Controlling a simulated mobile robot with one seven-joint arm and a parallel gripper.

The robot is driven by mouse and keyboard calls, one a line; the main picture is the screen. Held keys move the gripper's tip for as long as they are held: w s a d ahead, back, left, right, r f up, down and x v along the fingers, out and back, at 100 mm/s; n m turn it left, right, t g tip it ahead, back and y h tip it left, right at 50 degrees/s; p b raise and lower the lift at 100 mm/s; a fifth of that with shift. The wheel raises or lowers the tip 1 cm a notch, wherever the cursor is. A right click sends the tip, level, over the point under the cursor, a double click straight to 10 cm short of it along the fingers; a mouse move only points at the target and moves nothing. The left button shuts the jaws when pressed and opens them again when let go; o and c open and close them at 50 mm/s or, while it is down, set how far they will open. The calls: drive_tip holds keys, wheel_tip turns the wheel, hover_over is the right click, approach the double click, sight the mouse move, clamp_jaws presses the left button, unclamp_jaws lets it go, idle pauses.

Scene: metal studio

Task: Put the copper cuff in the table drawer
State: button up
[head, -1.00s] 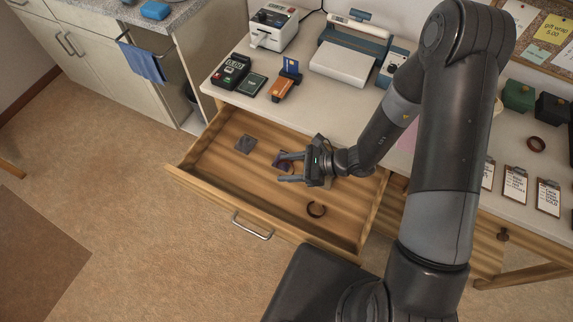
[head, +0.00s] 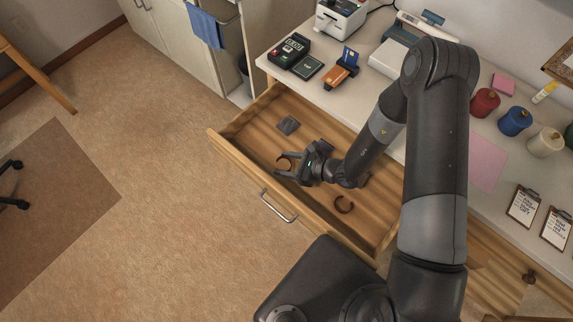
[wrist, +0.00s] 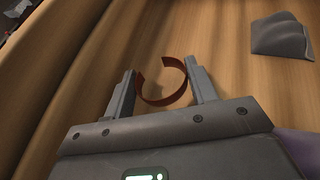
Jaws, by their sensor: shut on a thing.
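My gripper (head: 287,164) is inside the open table drawer's outline, its fingers pointing left toward the front panel. It is shut on a reddish-brown copper cuff (wrist: 163,102), an open ring held between the two fingers; the cuff also shows in the head view (head: 283,160). Wooden drawer floor lies behind the cuff in the wrist view; I cannot tell whether the cuff touches it. The drawer (head: 228,148) is pulled well out, with a metal handle on its front.
A purple thing (wrist: 297,145) is partly hidden beside my gripper.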

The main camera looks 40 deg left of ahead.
drive_tip(key=shift+f, duration=0.7)
drive_tip(key=o, duration=1)
drive_tip(key=shift+f, duration=0.1)
drive_tip(key=shift+c, duration=0.2)
drive_tip(key=shift+d, duration=0.1)
drive_tip(key=v, duration=1.2)
